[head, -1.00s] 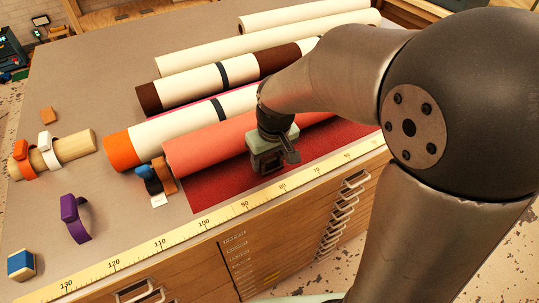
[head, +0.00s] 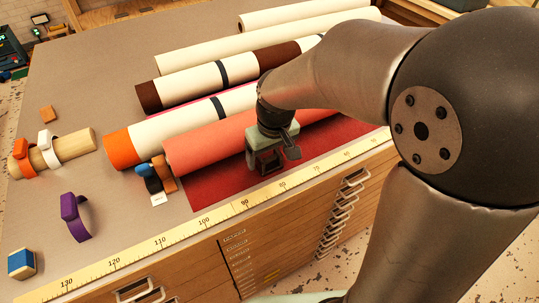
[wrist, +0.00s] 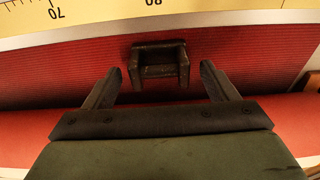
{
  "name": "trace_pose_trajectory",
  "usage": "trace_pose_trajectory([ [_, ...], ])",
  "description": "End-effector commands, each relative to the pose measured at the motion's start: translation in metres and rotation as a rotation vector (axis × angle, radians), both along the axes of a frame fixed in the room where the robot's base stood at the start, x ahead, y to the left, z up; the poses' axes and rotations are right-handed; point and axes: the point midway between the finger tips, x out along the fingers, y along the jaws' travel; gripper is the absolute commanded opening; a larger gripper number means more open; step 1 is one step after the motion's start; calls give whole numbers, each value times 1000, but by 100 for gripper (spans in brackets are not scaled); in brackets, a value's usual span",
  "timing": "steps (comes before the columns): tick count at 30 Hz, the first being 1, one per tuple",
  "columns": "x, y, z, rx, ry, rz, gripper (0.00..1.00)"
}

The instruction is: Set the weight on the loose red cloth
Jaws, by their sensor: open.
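The loose red cloth (head: 210,192) lies flat along the front edge of the table, coming out from beside the coral-red roll (head: 205,147). The dark weight (wrist: 159,62) shows in the wrist view against the cloth (wrist: 60,75), looking like a small block with a raised handle and appearing to rest on it. My gripper (head: 265,168) is over the cloth. In the wrist view its two fingers (wrist: 160,84) are spread, with the weight centred just beyond their tips and nothing between them. In the head view I cannot tell the weight from the dark fingers.
A yellow ruler strip (head: 175,240) runs along the front edge above wooden drawers (head: 290,245). Behind lie a white roll with orange end (head: 165,132) and several other rolls. Small blocks (head: 158,177), a purple band (head: 75,217) and a banded wooden rod (head: 75,145) are left.

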Motion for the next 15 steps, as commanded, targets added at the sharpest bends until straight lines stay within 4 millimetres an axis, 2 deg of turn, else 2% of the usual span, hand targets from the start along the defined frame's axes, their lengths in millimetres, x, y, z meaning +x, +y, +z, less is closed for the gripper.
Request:
trace_pose_trajectory([
  [9, -8, -4, 68, 3, -5, 0, 80],
  [15, -13, -7, 98, 2, -3, -2, 80],
])
